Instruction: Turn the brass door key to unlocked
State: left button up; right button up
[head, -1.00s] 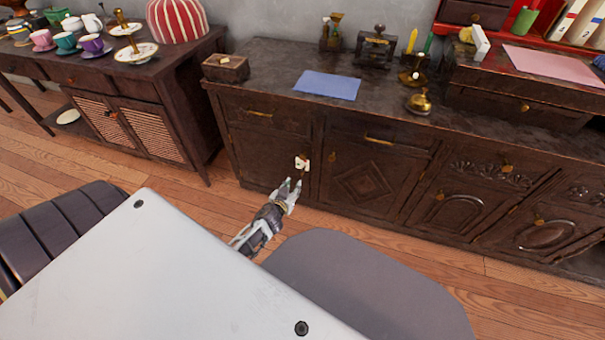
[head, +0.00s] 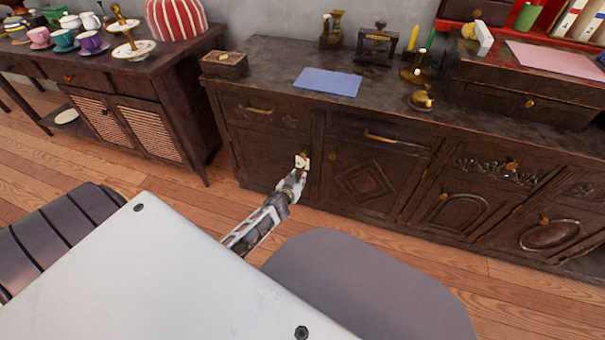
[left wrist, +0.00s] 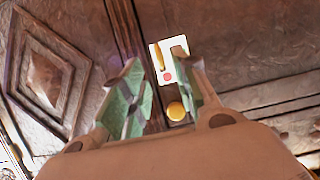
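A small white plate (head: 302,161) is on the dark cabinet front, near the upright between two doors. In the left wrist view the white plate (left wrist: 167,47) carries a brass bar (left wrist: 158,55), which looks like the key, and a red dot (left wrist: 167,77). My left gripper (head: 299,172) is at the plate in the head view. In the left wrist view its green-padded fingers (left wrist: 163,72) are spread, with the plate seen between and beyond their tips. Contact with the key cannot be told. One fingertip hides part of the plate. My right gripper is not in view.
A round brass piece (left wrist: 176,111) shows between the fingers. The cabinet (head: 375,142) has drawer handles and a diamond-carved door. A blue cloth (head: 328,82) and a wooden box (head: 223,64) lie on its top. A grey rounded seat-like shape (head: 370,285) stands in front.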

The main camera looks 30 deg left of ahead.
aim_at(302, 171)
pick_arm(q)
jog(key=shift+b+x, duration=1.3)
jog(key=shift+x, duration=2.15)
grip_shut()
